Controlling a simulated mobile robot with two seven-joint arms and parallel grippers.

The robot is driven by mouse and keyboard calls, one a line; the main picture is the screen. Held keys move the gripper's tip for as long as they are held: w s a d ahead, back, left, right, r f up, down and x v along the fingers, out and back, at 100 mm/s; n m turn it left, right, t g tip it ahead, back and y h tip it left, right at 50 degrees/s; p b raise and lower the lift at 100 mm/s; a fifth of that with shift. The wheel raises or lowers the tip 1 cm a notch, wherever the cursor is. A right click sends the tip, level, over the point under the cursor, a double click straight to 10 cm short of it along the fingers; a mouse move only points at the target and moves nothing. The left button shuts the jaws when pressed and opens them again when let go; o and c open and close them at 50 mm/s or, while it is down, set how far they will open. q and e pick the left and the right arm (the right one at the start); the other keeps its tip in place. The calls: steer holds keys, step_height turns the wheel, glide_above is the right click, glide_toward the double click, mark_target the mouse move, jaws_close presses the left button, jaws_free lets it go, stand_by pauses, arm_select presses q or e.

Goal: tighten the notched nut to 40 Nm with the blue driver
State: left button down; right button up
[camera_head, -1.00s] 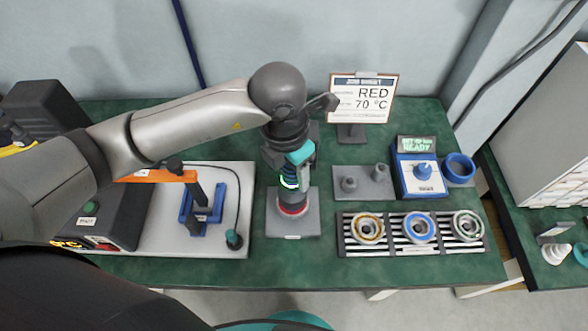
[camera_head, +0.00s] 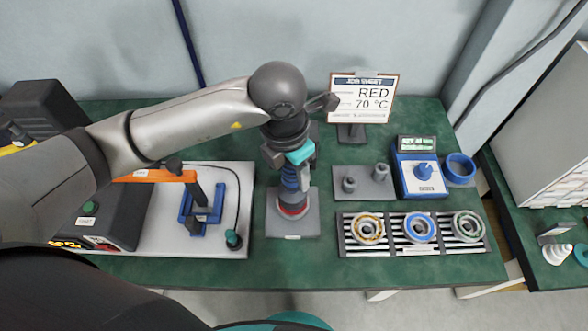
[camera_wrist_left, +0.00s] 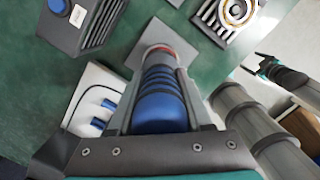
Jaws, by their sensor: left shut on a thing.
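My left gripper (camera_head: 292,178) is shut on the blue driver (camera_head: 290,182), which stands upright over a grey base plate (camera_head: 305,224). In the left wrist view the driver (camera_wrist_left: 160,100) shows as a ribbed blue body between the fingers. A red ring (camera_head: 293,210) surrounds its lower end at the plate; it also shows in the left wrist view (camera_wrist_left: 158,50). The notched nut cannot be made out; the driver and ring cover that spot. A dark gripper with a teal band, apparently my right one (camera_wrist_left: 258,66), shows at the right edge of the left wrist view; its jaw state is unclear.
Right of the plate stand a grey block with two pegs (camera_head: 360,190), a blue control box (camera_head: 420,176) with a small display, a blue ring (camera_head: 459,168) and a rack (camera_head: 395,238) of three bearings. A pale board (camera_head: 160,240) with an orange-handled press (camera_head: 170,177) lies left.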

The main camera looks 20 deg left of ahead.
arm_select(q)
steer(key=shift+r+p, duration=1.7)
steer(key=shift+r, duration=0.8)
steer(key=shift+w+f, duration=0.1)
